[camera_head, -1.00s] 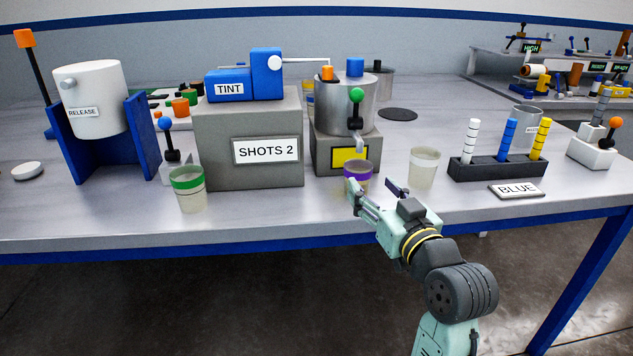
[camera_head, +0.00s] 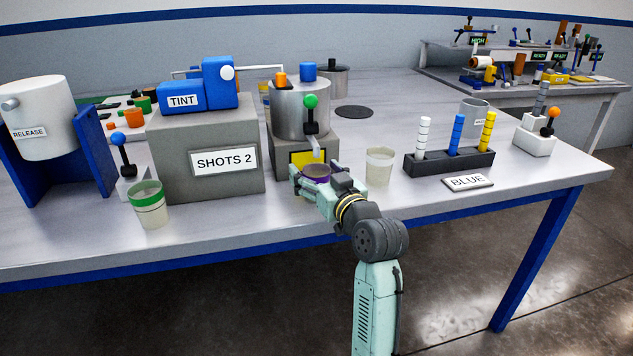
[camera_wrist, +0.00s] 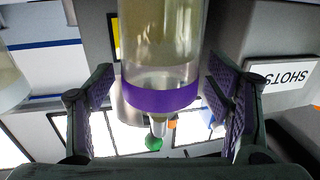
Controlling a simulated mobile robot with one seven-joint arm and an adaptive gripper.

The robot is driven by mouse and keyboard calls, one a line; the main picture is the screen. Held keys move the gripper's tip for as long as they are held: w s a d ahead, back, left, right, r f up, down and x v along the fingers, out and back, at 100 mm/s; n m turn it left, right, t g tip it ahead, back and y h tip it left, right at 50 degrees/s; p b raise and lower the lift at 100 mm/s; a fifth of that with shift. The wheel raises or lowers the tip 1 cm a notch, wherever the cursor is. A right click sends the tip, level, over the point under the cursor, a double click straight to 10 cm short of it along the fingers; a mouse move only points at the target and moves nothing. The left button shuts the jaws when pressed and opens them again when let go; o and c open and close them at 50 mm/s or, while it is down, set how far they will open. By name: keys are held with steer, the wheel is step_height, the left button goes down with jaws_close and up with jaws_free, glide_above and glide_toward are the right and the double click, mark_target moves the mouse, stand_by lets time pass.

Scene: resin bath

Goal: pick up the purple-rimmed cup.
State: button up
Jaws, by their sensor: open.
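The purple-rimmed cup (camera_head: 316,172) stands on the table below the spout of the metal tank, mostly hidden behind my gripper in the head view. In the wrist view the cup (camera_wrist: 162,85) is clear with a purple band and cloudy contents, and it lies between my two fingers. My gripper (camera_head: 318,178) is open around the cup. In the wrist view my gripper (camera_wrist: 162,110) shows a visible gap between each finger pad and the cup wall.
A plain clear cup (camera_head: 379,167) stands close to the right of my gripper. The grey SHOTS 2 block (camera_head: 170,172) and a green-rimmed cup (camera_head: 149,208) are to the left. The metal tank (camera_head: 300,110) with a green-knobbed lever is behind. A dark rack (camera_head: 425,165) is farther right.

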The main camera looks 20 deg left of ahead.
steer(key=c, duration=1.3)
steer(key=shift+o, duration=0.2)
